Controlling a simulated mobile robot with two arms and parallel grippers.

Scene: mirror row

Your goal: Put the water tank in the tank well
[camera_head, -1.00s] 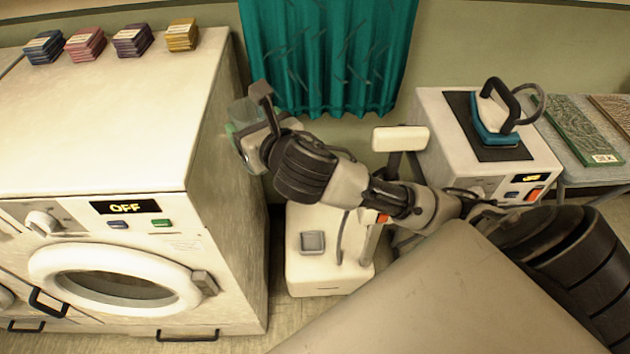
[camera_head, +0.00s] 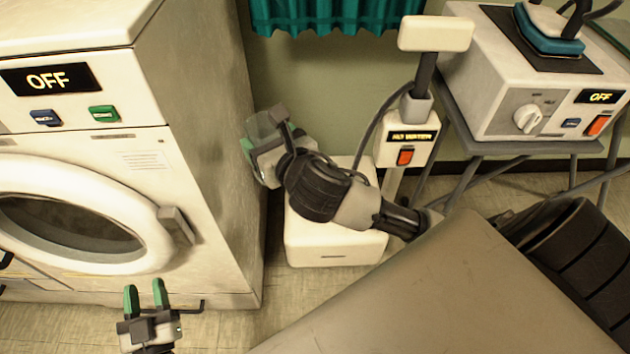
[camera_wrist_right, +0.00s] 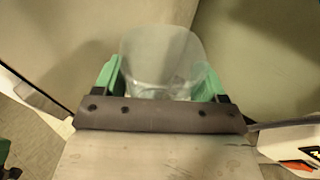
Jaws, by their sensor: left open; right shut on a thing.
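The water tank (camera_wrist_right: 165,55) is a clear, see-through vessel between the green fingers of my right gripper (camera_wrist_right: 162,80) in the right wrist view. In the head view my right gripper (camera_head: 270,138) is shut on it, above the back left of the white steamer base (camera_head: 330,244), beside the washer. The tank is hard to make out there. The tank well in the top of the base is hidden behind my right arm. My left gripper (camera_head: 146,300) is open and empty at the bottom left, in front of the washer.
The washer (camera_head: 205,130) stands close on the left, its panel reading OFF. A table with a white unit (camera_head: 490,100) and an iron (camera_head: 548,30) stands at right.

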